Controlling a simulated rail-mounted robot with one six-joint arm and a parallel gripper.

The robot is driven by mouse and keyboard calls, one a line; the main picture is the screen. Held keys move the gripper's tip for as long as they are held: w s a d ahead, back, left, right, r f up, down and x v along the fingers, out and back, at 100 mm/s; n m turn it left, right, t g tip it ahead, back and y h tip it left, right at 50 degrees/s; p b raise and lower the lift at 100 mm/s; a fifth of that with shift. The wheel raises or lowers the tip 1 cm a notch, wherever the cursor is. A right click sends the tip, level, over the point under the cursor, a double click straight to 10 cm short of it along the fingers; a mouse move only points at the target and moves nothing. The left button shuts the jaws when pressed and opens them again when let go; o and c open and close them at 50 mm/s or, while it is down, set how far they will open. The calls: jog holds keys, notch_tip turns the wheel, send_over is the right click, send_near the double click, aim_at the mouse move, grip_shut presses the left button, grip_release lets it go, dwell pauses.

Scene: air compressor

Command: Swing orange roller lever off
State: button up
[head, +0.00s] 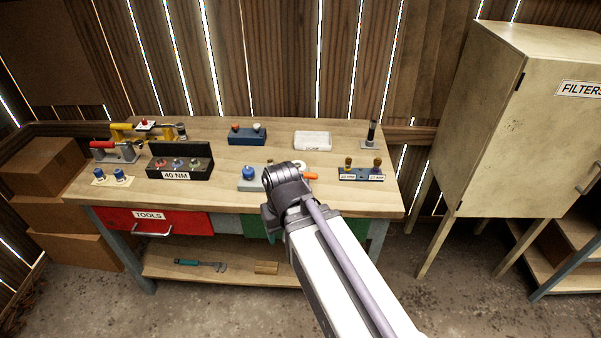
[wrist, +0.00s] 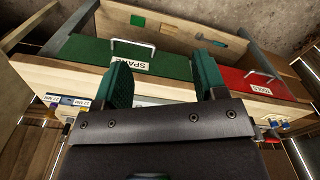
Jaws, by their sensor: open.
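A small orange piece (head: 311,176), which may be the roller lever, shows on the workbench just right of my arm's elbow in the head view. My arm hides most of what it is attached to. A grey-blue block (head: 249,180) with a blue knob stands just left of my arm. My gripper (wrist: 163,80) shows in the wrist view with its two green fingers apart and nothing between them. Beyond the fingers are the drawer fronts of the bench, seen upside down. The orange piece cannot be made out in the wrist view. My arm hides the gripper in the head view.
The wooden workbench (head: 230,203) carries a black "40 NM" box (head: 175,175), a blue holder with knobs (head: 361,175), a white tray (head: 312,140) and a yellow-and-grey clamp-like tool (head: 130,133). Red (head: 165,222) and green (wrist: 128,58) drawers sit below. A cabinet (head: 520,120) stands right.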

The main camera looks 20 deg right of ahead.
jog(key=shift+c, duration=0.3)
jog(key=shift+m, duration=0.6)
jog(key=w+d, duration=0.2)
jog(key=w, duration=0.1)
jog(key=w+d, duration=0.2)
jog(key=w, duration=0.1)
jog(key=w+d, duration=0.3)
jog(key=shift+w+d+r, duration=0.1)
jog(key=shift+w+r, duration=0.15)
jog(key=shift+c, duration=1)
jog(key=w+d+n+g+y, duration=0.1)
jog(key=w+d+n, duration=0.3)
jog(key=w+d, duration=0.4)
jog(key=w+d+n, duration=0.3)
jog(key=w+d, duration=0.3)
jog(key=w, duration=0.5)
jog(key=f+n+b, duration=0.1)
jog(key=f+b, duration=0.2)
jog(key=s+a+f+n+b, duration=0.1)
jog(key=f+n+b, duration=0.1)
jog(key=f+b, duration=0.2)
jog(key=f+n+b, duration=0.2)
jog(key=f+b, duration=0.1)
jog(key=shift+s+a+f+g, duration=0.25)
jog(key=shift+s+a+g, duration=0.05)
jog(key=shift+g, duration=0.1)
jog(key=shift+r, duration=0.15)
grip_shut()
